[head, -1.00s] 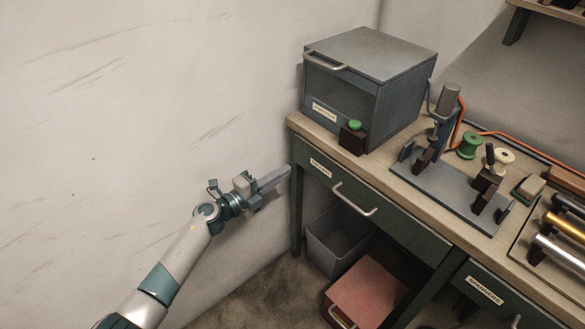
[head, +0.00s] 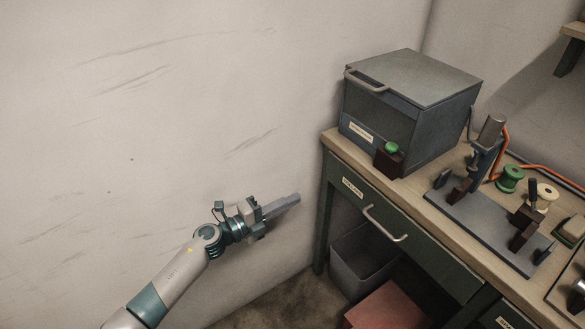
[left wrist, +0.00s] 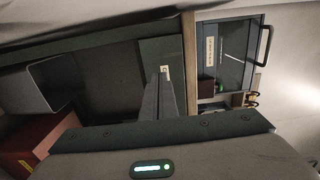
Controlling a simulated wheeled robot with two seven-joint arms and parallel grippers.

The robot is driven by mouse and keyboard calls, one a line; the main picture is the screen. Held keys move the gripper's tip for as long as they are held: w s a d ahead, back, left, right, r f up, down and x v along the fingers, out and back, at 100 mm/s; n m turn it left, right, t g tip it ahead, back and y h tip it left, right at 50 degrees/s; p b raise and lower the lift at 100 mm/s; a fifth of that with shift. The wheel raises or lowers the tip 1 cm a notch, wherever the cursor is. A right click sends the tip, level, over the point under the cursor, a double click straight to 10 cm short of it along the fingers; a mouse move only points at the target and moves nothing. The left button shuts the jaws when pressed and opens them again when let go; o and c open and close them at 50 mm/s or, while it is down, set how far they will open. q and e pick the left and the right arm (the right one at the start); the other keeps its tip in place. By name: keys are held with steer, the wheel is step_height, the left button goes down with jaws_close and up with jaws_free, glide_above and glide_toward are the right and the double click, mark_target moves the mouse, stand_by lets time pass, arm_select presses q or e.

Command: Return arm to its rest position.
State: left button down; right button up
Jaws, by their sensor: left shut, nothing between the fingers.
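My left arm (head: 172,278) reaches in from the lower left of the head view. Its gripper (head: 296,198) is shut and empty, in the air in front of the pale wall, left of the workbench's left end. In the left wrist view the two fingers (left wrist: 158,95) lie together with nothing between them. Behind them the green bench front and the floor space under the bench show. My right gripper is in neither view.
A grey bin (head: 362,262) and a red box (head: 388,308) stand below. The space left of the bench is clear.

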arm_select(q)
steer(key=s+a+f+n+t+y+p, duration=0.1)
steer(key=s+a+f+n+y, duration=0.25)
steer(key=f+n, duration=0.3)
steer(key=s+a+f+n+t+y+p, duration=0.1)
steer(key=s+a+f+n+y, duration=0.3)
steer(key=f, duration=0.4)
steer(key=s+a+f+n+y+p, duration=0.2)
steer(key=s+a+f+n+y, duration=0.15)
steer(key=f+n, duration=0.35)
steer(key=s+a+f+n+g, duration=0.1)
steer(key=s+f+n+g, duration=0.1)
steer(key=s+f, duration=0.4)
steer(key=s+a+f+n+g+y+p, duration=0.1)
steer(key=s+f+n, duration=0.3)
steer(key=s, duration=0.9)
steer(key=s+a+f+n+g+y, duration=0.1)
steer(key=s+a+f+n+g, duration=0.2)
steer(key=s+f, duration=0.5)
steer(key=shift+s+f+g+p, duration=0.35)
steer(key=shift+s+g, duration=0.25)
steer(key=shift+s, duration=0.55)
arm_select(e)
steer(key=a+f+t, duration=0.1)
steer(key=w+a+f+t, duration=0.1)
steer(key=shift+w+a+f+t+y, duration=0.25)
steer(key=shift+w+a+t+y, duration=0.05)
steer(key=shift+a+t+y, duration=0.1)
